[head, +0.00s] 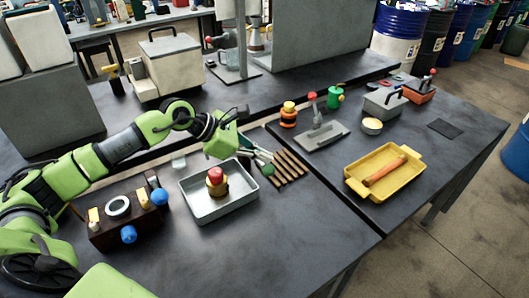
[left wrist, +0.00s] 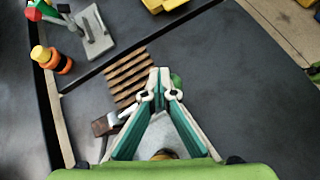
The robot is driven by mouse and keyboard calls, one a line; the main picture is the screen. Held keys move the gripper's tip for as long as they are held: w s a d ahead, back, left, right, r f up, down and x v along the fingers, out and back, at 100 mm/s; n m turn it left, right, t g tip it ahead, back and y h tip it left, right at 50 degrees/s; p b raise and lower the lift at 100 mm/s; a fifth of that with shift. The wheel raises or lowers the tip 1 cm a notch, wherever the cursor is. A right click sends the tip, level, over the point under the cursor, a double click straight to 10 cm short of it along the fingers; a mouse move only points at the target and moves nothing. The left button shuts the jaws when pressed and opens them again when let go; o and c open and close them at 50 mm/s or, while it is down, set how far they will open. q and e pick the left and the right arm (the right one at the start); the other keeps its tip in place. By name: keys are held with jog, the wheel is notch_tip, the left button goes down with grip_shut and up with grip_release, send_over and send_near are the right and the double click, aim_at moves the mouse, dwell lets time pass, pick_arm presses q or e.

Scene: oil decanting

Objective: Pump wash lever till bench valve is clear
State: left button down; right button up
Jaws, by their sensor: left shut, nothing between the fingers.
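A brass valve-like piece with a red top (head: 216,182) stands upright in a grey metal tray (head: 186,203) on the near bench; I take it for the bench valve. A grey plate with an upright red-knobbed lever (head: 320,128) lies on the right bench; it also shows in the left wrist view (left wrist: 95,32). I cannot tell for sure whether it is the wash lever. My left gripper (head: 271,157) is shut and empty, to the right of the valve and over the left edge of a slatted wooden rack (head: 291,168). Its fingertips meet in the left wrist view (left wrist: 160,72). My right gripper is not in view.
A yellow tray (head: 352,184) holds an orange-brown roll (head: 385,170). A wooden block with blue knobs (head: 106,232) is left of the grey tray. The near bench's front right is clear.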

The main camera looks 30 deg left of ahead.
pick_arm(q)
jog(key=shift+s+d+f+b, duration=0.1)
jog(key=shift+d+f+b, duration=0.05)
jog(key=shift+f+b, duration=0.2)
jog(key=shift+s+d+f+b, duration=0.1)
jog(key=shift+d+f+b, duration=0.1)
jog(key=shift+f, duration=0.25)
dwell(0.6)
jog(key=shift+r, duration=0.1)
dwell(0.4)
notch_tip(320, 180, up, 6)
jog(key=w+a+p, duration=0.1)
jog(key=a+p, duration=0.1)
jog(key=shift+w+a, duration=0.25)
dwell(0.5)
jog(key=r, duration=0.1)
jog(key=a+r+p, duration=0.1)
jog(key=r, duration=0.1)
jog(key=w+a+r+p, duration=0.1)
jog(key=shift+r, duration=0.15)
dwell(0.5)
dwell(0.6)
